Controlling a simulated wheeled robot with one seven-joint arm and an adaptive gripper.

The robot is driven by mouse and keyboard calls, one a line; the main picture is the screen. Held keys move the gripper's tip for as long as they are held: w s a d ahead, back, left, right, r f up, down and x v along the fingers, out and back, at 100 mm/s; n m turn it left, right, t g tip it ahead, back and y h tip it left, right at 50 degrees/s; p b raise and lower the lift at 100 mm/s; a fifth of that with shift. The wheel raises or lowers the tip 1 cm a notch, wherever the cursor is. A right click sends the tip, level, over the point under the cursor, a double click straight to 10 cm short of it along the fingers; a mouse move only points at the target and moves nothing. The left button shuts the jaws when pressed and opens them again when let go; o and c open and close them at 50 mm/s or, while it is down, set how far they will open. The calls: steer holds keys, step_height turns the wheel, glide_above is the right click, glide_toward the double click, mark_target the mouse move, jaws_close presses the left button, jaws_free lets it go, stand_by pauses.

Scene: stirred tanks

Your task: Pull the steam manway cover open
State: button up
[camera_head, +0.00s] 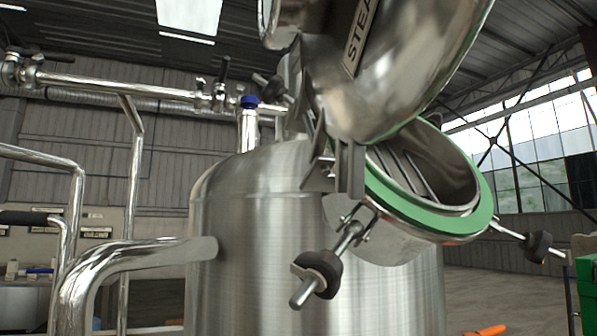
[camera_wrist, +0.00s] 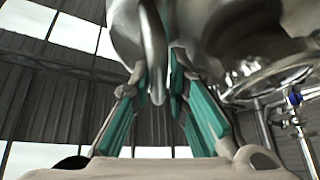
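The steam manway cover (camera_head: 420,60), a polished steel dome with a dark "STEA…" plate, is raised well above its opening on the steel tank (camera_head: 250,240) in the head view. The opening's green gasket ring (camera_head: 480,220) is exposed, with dark bars inside. In the wrist view a curved steel handle (camera_wrist: 157,85) hangs from a steel body, cut off by the top edge. My gripper (camera_wrist: 160,75) has its teal-padded fingers apart on both sides of this handle, with a gap at the right finger. Contact cannot be told. My gripper is not seen in the head view.
Clamp bolts with black knobs (camera_head: 319,270) stick out below the opening's rim, another knob (camera_head: 537,246) at the right. Steel pipes and a rail (camera_head: 130,255) stand left of the tank. A blue-capped fitting (camera_head: 249,103) stands behind it. Open floor shows at the right.

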steer(key=shift+s, duration=0.1)
stand_by(0.3)
steer(key=v, duration=1.2)
